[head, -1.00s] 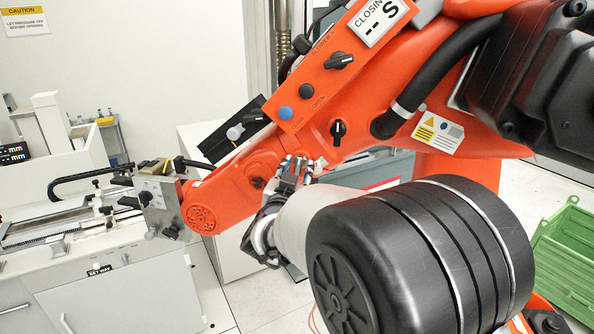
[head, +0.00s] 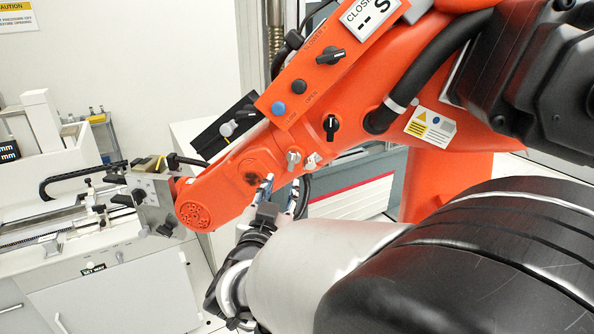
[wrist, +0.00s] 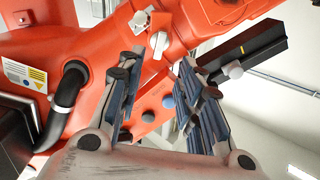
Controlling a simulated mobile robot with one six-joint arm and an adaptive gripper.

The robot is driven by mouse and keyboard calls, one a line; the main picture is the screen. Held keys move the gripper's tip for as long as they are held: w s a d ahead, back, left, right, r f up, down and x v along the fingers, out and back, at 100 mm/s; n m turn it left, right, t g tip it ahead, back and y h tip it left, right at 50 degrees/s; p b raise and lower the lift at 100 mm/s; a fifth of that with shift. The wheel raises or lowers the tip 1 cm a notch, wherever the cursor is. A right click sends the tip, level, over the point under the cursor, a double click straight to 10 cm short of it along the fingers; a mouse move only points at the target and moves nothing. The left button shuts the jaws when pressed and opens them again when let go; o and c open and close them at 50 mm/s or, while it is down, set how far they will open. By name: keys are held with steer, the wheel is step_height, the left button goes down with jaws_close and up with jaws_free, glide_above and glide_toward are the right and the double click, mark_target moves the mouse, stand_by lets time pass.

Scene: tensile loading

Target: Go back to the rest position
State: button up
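My gripper (head: 280,190) is just below the orange machine arm (head: 245,165) in the head view, with its fingertips pointing up. In the wrist view my gripper (wrist: 158,64) has its two fingers apart, with nothing held between them. I cannot tell the exact gap from fingertips to knobs. My own arm covers the lower right of the head view.
A metal clamp block (head: 152,195) is at the arm's left end. A white bench (head: 110,290) stands left.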

steer(key=s+d+f+n+g+b, duration=0.1)
steer(key=s+d+f+g+b, duration=0.3)
steer(key=s+d+f+b, duration=0.3)
steer(key=s+d+f+n+g+y+b, duration=0.1)
steer(key=s+d+f+g+b, duration=0.4)
steer(key=s+f, duration=0.8)
steer(key=s+d+f+n+g+b, duration=0.1)
steer(key=s+d+f+g+b, duration=0.3)
steer(key=s+d+f+b, duration=0.5)
step_height(320, 180, down, 3)
steer(key=shift+s+f+y+b, duration=0.1)
steer(key=shift+s+y+b, duration=0.3)
steer(key=shift+s+b, duration=0.7)
